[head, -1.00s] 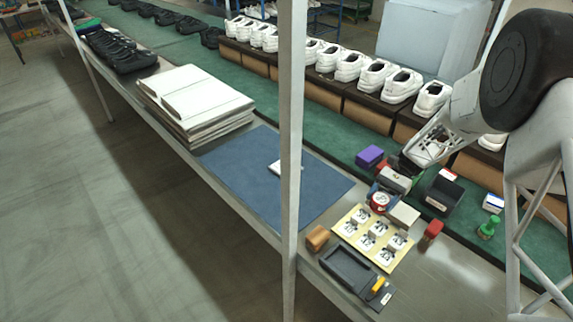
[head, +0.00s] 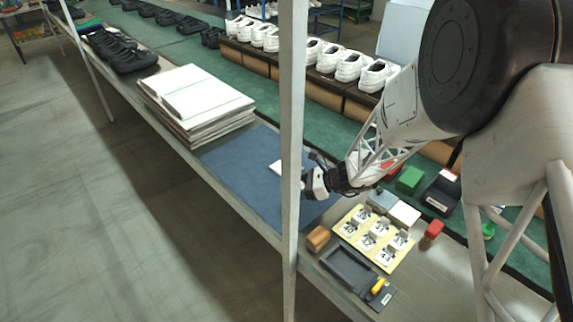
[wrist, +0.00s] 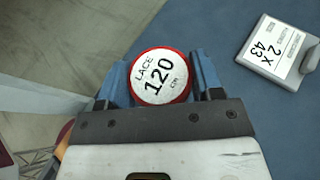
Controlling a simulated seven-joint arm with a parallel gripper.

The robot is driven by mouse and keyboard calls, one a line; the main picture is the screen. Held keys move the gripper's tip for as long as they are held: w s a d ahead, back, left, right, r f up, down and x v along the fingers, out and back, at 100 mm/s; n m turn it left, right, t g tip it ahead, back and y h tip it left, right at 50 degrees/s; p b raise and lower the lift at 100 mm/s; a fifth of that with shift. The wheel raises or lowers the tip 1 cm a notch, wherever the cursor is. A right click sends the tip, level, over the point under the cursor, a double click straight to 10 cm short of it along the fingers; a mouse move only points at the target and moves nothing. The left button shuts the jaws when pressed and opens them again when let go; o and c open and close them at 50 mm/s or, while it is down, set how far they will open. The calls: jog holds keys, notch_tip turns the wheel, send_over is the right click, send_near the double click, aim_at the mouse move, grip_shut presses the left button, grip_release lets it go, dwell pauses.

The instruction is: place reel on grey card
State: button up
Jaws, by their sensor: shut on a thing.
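The reel (wrist: 161,77) is a small red-rimmed disc with a white label reading LACE 120 cm. It sits between the two blue fingers of my gripper (wrist: 160,64), which is shut on it. In the head view my gripper (head: 308,186) is over the blue mat, beside the upright post; the reel cannot be made out there. A light grey card (wrist: 277,52) with a white label marked 2 x 43 lies on the blue mat, right of the reel and apart from it.
The blue mat (head: 240,170) is mostly bare. A grey post (head: 291,120) stands at the table's front. A stack of boards (head: 200,105) lies left of the mat. To the right are a yellow sheet with several white pieces (head: 345,229), a black tray (head: 348,268) and a brown block (head: 317,237).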

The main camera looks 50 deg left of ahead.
jog(key=shift+s+a+m+t+y, duration=0.55)
jog(key=shift+s+a, duration=0.2)
jog(key=shift+a, duration=0.3)
send_over(281, 171)
jog(key=shift+f, duration=0.7)
jog(key=shift+f, duration=1.75)
jog(key=shift+f, duration=0.15)
jog(key=o, duration=0.9)
jog(key=shift+o, duration=0.2)
jog(key=shift+r, duration=0.2)
